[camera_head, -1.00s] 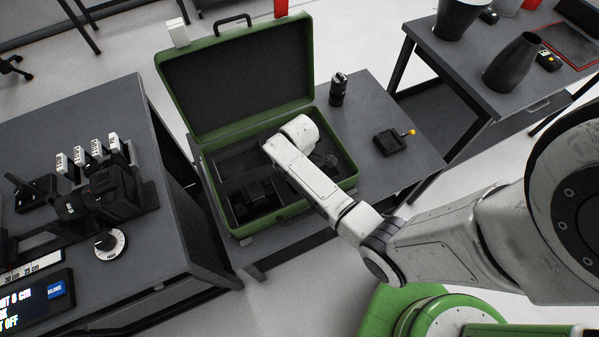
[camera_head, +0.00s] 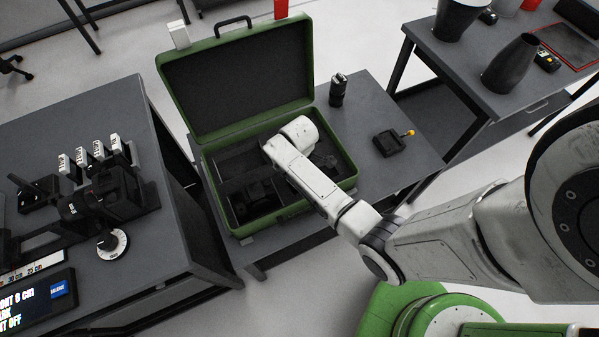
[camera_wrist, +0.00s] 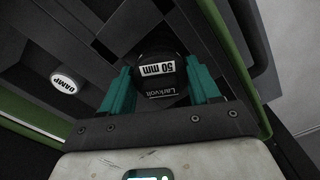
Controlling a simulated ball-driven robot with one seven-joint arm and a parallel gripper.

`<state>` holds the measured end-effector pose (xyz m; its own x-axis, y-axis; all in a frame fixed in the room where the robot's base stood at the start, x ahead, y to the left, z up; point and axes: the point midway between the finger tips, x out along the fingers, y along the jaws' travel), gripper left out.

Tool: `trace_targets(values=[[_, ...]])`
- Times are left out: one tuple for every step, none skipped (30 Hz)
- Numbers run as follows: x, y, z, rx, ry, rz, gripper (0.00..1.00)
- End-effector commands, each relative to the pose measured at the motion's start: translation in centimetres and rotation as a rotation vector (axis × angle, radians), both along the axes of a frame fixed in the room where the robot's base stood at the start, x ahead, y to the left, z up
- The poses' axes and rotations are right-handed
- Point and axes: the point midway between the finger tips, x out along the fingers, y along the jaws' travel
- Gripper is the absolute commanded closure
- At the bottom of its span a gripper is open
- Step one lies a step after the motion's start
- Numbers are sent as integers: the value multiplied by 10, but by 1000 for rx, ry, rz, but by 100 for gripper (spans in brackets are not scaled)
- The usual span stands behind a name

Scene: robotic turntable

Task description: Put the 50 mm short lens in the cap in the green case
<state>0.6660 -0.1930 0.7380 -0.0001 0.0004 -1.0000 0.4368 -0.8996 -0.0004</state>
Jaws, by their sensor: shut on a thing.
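The green case (camera_head: 162,88) stands open on a grey table, its lid tipped back and its dark foam interior showing. My gripper is hidden behind my own arm in the head view, low over the right part of the case. In the wrist view my gripper (camera_wrist: 160,66) has its teal fingers shut on a black lens (camera_wrist: 161,88) marked "50 mm". Dark foam with slots lies beyond the lens, and the green case wall (camera_wrist: 222,42) is close at right. I cannot tell whether the lens touches the foam. No separate cap can be made out.
A round "DAMP" label (camera_wrist: 66,81) is left of the lens. A black cylinder (camera_head: 338,91) and a small black device (camera_head: 391,143) stand right of the case. A camera (camera_head: 112,194) and dial (camera_head: 113,243) are on the left table. A dark vase (camera_head: 511,62) is on the right table.

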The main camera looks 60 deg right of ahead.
Motion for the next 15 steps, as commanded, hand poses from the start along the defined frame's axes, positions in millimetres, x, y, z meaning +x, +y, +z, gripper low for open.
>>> trace_targets(values=[[0,0,0,-1,0,0,79],[0,0,0,-1,0,0,79],[0,0,0,-1,0,0,79],[0,0,0,-1,0,0,79],[0,0,0,-1,0,0,79],[0,0,0,-1,0,0,79],[0,0,0,-1,0,0,79],[0,0,-1,-1,0,0,79],[0,0,-1,-1,0,0,79],[0,0,-2,-1,0,0,79],[0,0,-2,0,0,0,79],[0,0,-3,0,0,0,79],[0,0,-4,0,0,0,79],[0,0,-5,0,0,0,79],[0,0,-6,0,0,0,79]])
